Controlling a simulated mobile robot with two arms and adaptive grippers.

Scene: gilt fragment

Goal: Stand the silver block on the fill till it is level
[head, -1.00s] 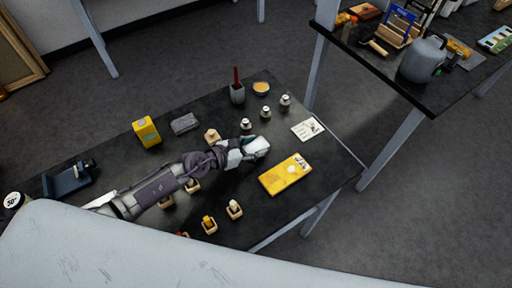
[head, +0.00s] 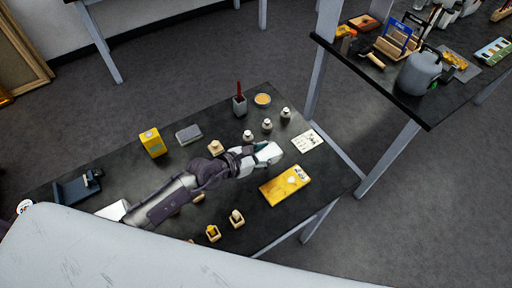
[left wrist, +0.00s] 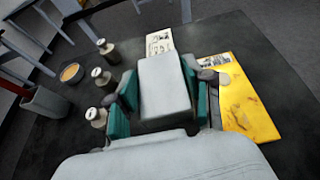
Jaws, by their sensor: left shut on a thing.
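My left gripper (head: 262,155) is shut on the silver block (head: 271,153), a pale grey block that also shows between the teal finger pads in the left wrist view (left wrist: 165,88). The block is above the black table, just behind the yellow panel (head: 278,192). The panel lies flat and fills the right of the left wrist view (left wrist: 248,108). A pale round patch, seemingly the fill (head: 292,181), sits on the panel; it also shows in the left wrist view (left wrist: 225,79). The block and the patch are apart. My right gripper is in neither view.
A printed card (head: 307,141) lies behind the panel. Several small bottles (head: 267,125), a pot with a red-handled tool (head: 240,104) and an amber dish (head: 262,100) stand at the back. Small wooden holders (head: 236,218) stand in front. A second table (head: 425,100) is at upper right.

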